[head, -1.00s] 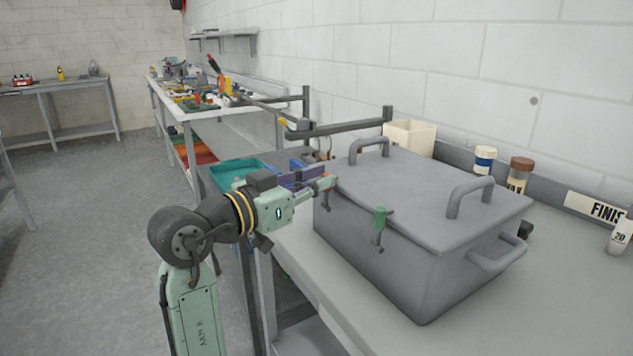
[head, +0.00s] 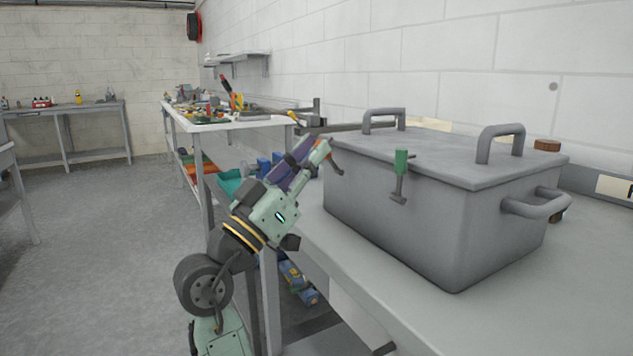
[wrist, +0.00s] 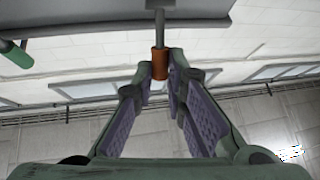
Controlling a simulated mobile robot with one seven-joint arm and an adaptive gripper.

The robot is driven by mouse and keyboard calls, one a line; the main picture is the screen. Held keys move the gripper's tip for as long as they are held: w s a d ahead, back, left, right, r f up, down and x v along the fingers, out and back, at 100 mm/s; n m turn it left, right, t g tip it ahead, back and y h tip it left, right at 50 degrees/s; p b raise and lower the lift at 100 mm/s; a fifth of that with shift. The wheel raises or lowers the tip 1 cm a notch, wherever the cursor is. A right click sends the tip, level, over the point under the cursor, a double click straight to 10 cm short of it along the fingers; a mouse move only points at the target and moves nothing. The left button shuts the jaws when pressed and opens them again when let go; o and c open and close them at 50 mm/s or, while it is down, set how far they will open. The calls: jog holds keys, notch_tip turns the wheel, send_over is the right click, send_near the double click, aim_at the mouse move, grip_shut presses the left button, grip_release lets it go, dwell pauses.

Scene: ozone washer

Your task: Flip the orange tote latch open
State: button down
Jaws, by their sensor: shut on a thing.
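The grey lidded tote (head: 440,215) stands on the workbench. Its orange latch (head: 329,147) is at the lid's left front corner, mostly hidden by my gripper in the head view. My gripper (head: 318,152) reaches up to it from below left. In the wrist view the orange latch grip (wrist: 160,64) sits between the fingertips of my gripper (wrist: 161,76), which are closed on it; a grey stem runs from it to the tote. A second latch, with a green grip (head: 401,162), is on the tote's front side and also shows in the wrist view (wrist: 16,55).
The workbench (head: 385,300) has bare surface in front of the tote. A second bench (head: 235,122) with tools stands behind, with a teal bin (head: 230,182) near it. The floor (head: 90,260) at left is clear.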

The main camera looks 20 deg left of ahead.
jog(key=shift+s+a+f+n+t+b, duration=0.15)
jog(key=shift+f+n+t+b, duration=0.5)
jog(key=shift+b, duration=0.75)
jog(key=shift+r+t, duration=0.2)
jog(key=shift+t, duration=0.15)
jog(key=c, duration=1.6)
grip_release()
jog(key=v, duration=1.2)
